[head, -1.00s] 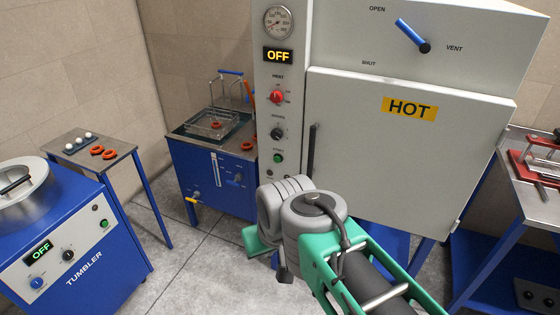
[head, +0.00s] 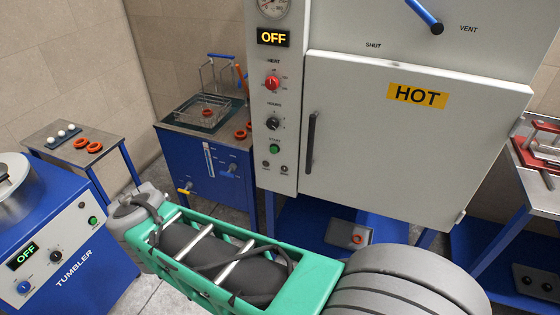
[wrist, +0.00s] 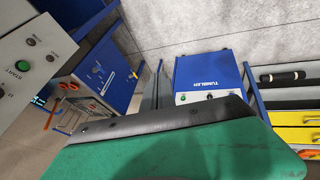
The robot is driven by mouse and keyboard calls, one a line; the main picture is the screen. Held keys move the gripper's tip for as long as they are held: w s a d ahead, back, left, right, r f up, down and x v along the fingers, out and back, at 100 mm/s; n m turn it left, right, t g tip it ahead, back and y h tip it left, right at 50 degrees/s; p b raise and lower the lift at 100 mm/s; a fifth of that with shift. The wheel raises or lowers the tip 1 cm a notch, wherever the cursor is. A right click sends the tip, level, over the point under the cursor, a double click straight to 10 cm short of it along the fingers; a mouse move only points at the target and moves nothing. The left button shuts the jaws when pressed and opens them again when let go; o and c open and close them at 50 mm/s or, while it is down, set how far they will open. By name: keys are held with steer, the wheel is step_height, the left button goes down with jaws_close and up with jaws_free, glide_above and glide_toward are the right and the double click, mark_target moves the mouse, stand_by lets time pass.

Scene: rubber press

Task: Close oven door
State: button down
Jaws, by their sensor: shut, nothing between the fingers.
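The oven door (head: 375,150) is a pale grey panel with a yellow HOT label, on the front of the tall grey oven. My gripper is outside the head view, where my green arm link crosses below the door. In the wrist view my gripper (wrist: 165,120) shows as a close green and black shape, shut and empty, facing the floor and tumbler, away from the door.
The blue tumbler (head: 65,250) and a small table (head: 45,150) with orange rings stand at the left. A blue bath unit (head: 215,170) stands left of the oven. A bench (head: 535,185) with a red press is at the right. Floor shows between the units.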

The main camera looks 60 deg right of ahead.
steer(key=s+d+f+n+g+h+b, duration=0.1)
steer(key=s+d+f+n+h, duration=0.2)
steer(key=d, duration=0.7)
steer(key=s+d+f+n+g+h+b, duration=0.15)
steer(key=d+f+h, duration=0.3)
steer(key=d, duration=0.45)
steer(key=s+d+r+n+g+h+b, duration=0.2)
steer(key=s+d+r+n+h, duration=0.3)
steer(key=s+d+n+h, duration=0.6)
steer(key=w+d+n+y+p, duration=0.2)
steer(key=d+p, duration=0.3)
steer(key=d, duration=0.8)
steer(key=shift+y, duration=0.65)
steer(key=shift+w+d, duration=0.1)
